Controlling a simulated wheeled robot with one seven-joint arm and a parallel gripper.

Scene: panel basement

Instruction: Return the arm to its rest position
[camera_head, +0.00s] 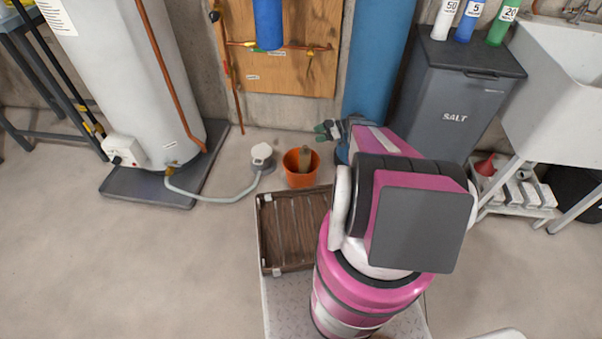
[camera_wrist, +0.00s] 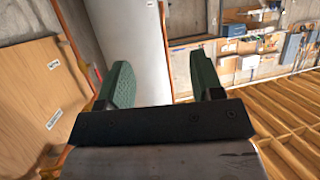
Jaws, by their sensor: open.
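My gripper (camera_wrist: 158,85) shows in the wrist view with its two green fingers wide apart and nothing between them. In the head view my pink, white and grey arm is folded over the lower middle. The gripper's green fingertips (camera_head: 328,130) show small beyond the arm, above and to the right of the orange bucket, and the rest of the gripper is largely hidden by the arm. The wrist view looks past the fingers at a pale tank (camera_wrist: 127,40) and a wooden panel (camera_wrist: 40,100).
An orange bucket (camera_head: 301,178) with something tan in it stands behind a brown slatted tray (camera_head: 290,228). A grey salt bin (camera_head: 453,110) and white sink (camera_head: 560,85) are at the right. A water heater (camera_head: 130,75) stands left. The floor at left (camera_head: 130,270) is clear.

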